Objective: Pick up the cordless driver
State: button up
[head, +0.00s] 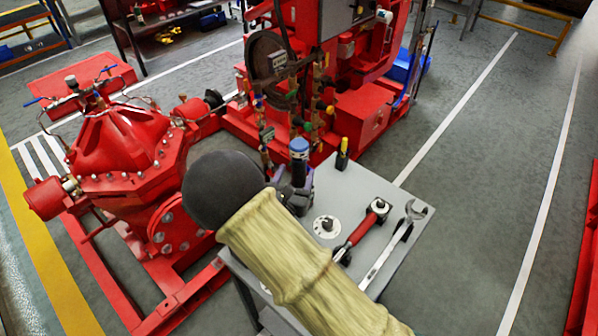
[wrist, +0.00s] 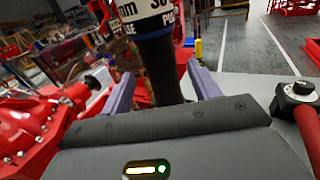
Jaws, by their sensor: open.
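The cordless driver (head: 299,148) stands upright near the far left edge of the grey table. In the head view its blue top with a pale band shows above my gripper (head: 298,188), and its lower part is mostly hidden. In the wrist view the driver's dark grip (wrist: 160,72) rises between the two purple fingers, with a lettered white band above it. My gripper (wrist: 160,85) is open, with one finger on each side of the grip. I cannot tell whether either finger touches it. The driver's base is hidden behind the gripper's dark body.
The table (head: 372,180) also bears a yellow-and-black tool (head: 342,155), a white disc (head: 327,227), a red-handled tool (head: 362,230) and an adjustable wrench (head: 392,245). A red pump (head: 120,145) stands left, and red machinery (head: 362,112) stands behind. Open floor lies right.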

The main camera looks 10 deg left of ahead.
jog(key=shift+w+d+r+p, duration=0.15)
jog(key=shift+w+p, duration=0.25)
jog(key=shift+w, duration=0.9)
jog(key=shift+w+d+p, duration=0.15)
jog(key=shift+w+p, duration=0.2)
jog(key=shift+w, duration=0.9)
grip_shut()
